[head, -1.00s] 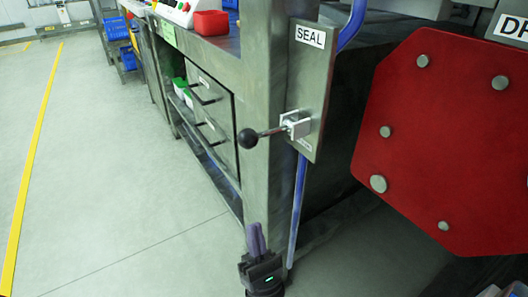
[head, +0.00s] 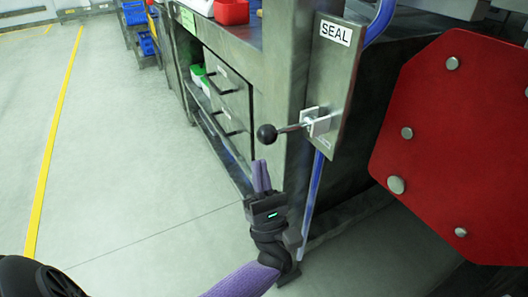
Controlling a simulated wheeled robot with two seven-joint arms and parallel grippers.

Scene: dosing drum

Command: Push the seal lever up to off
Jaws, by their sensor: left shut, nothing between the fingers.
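The seal lever (head: 293,128) is a thin metal rod with a black ball knob (head: 267,134) at its left end. It sticks out to the left from a light bracket (head: 314,122) on a grey plate (head: 337,75) labelled SEAL, and lies close to level. My left gripper (head: 261,163) is shut and empty, its purple fingers pointing up. Its fingertips are below the knob in the picture, with a small gap between them. My right gripper is not in view.
A red panel with bolts (head: 440,150) stands at the right. A blue pipe (head: 312,200) runs down below the plate. A metal bench with drawers (head: 232,105) is behind the lever at the left. The floor at the left is open.

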